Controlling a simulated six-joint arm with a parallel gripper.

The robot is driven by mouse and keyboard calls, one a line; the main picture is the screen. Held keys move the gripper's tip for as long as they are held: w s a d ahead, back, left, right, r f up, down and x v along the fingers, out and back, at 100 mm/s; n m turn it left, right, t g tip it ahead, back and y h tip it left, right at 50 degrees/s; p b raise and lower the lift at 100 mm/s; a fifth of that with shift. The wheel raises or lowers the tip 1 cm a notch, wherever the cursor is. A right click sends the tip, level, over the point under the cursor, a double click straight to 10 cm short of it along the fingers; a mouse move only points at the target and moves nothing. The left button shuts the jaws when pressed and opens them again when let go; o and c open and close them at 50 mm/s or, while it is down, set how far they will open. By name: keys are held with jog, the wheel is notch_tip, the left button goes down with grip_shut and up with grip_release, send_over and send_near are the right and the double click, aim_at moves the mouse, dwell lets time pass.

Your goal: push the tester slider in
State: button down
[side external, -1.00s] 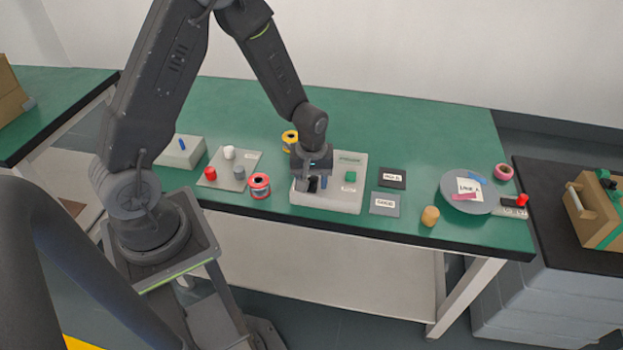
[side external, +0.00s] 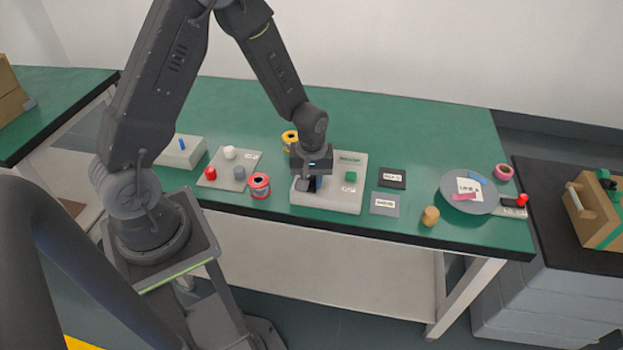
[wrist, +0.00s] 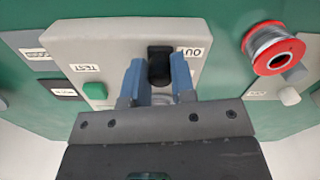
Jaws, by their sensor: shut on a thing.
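The tester (side external: 343,200) is a pale grey box on the green table. It also shows in the wrist view (wrist: 110,38), with a green button (wrist: 95,90) by a TEST label. The black slider knob (wrist: 160,52) stands by the OUT label, between the blue fingers of my gripper (wrist: 159,68). My gripper is shut on this knob, one finger on each side.
Red-rimmed spool (side external: 259,186) stands just left of the tester. Two dark label plates (side external: 392,178) and (side external: 385,203) lie to its right, then a tan cylinder (side external: 430,216) and a round grey plate (side external: 469,207).

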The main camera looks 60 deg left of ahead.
jog(key=shift+w+a, duration=1.1)
jog(key=c, duration=0.9)
grip_release()
jog(key=shift+c, duration=0.2)
notch_tip(320, 180, up, 14)
jog(key=shift+s, duration=0.1)
jog(key=s+d+r+m+t, duration=0.2)
jog(key=s+d+r+m, duration=0.2)
jog(key=s+r, duration=0.3)
jog(key=s+d+r+m+t, duration=0.3)
jog(key=s+d+r+m, duration=0.2)
jog(key=s, duration=0.5)
notch_tip(320, 180, up, 2)
jog(key=shift+s+m+t, duration=0.2)
jog(key=shift+m+t, duration=0.1)
jog(key=shift+m, duration=0.8)
